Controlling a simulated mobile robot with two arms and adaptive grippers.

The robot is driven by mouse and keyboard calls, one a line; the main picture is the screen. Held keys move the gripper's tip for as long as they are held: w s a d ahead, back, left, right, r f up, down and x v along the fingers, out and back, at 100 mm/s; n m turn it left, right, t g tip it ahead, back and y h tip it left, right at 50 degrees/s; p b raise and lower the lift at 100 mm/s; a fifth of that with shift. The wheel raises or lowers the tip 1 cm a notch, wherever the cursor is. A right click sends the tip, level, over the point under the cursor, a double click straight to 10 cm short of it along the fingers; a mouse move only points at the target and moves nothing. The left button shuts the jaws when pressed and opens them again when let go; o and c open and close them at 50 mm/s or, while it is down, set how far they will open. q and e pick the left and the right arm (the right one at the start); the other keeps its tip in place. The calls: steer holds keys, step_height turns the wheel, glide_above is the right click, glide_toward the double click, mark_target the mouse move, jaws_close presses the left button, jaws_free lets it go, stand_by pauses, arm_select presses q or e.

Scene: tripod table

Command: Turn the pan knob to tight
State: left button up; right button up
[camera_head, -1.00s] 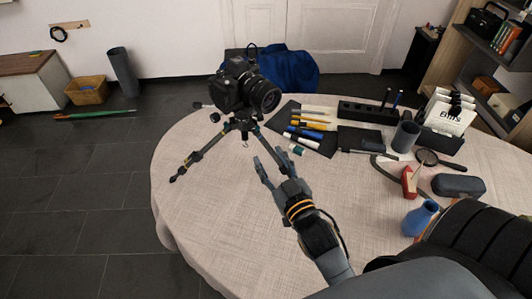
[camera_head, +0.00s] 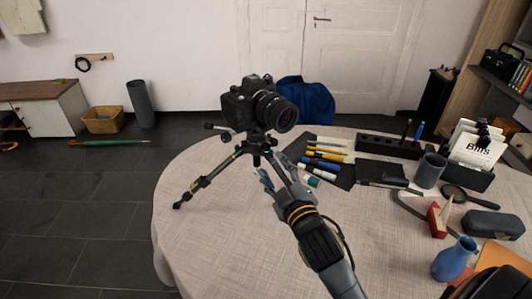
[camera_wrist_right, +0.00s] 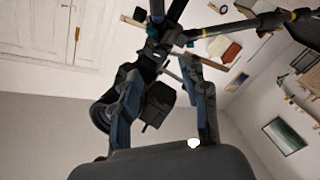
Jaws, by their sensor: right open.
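A black camera (camera_head: 262,104) sits on a small tripod (camera_head: 205,178) that stands with legs spread on the round table (camera_head: 235,245). A small dark knob (camera_head: 226,137) and a lever handle (camera_head: 212,126) stick out left of the tripod head; I cannot tell which part is the pan knob. My right gripper (camera_head: 273,166) is open, just in front of and below the tripod head. In the right wrist view, the gripper's fingers (camera_wrist_right: 162,82) stand apart, with the camera (camera_wrist_right: 157,106) and tripod head (camera_wrist_right: 153,52) showing between and beyond them. My left gripper is out of view.
Markers (camera_head: 323,158) lie on a dark mat right of the tripod. A pen block (camera_head: 385,147), a grey cup (camera_head: 429,170), a magnifier (camera_head: 455,194) and a blue vase (camera_head: 453,260) fill the table's right side. The front left of the table is clear.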

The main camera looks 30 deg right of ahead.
mark_target(264, 152)
steer(key=w, duration=0.5)
steer(key=shift+w+d, duration=0.25)
steer(key=shift+w, duration=0.15)
jaws_close()
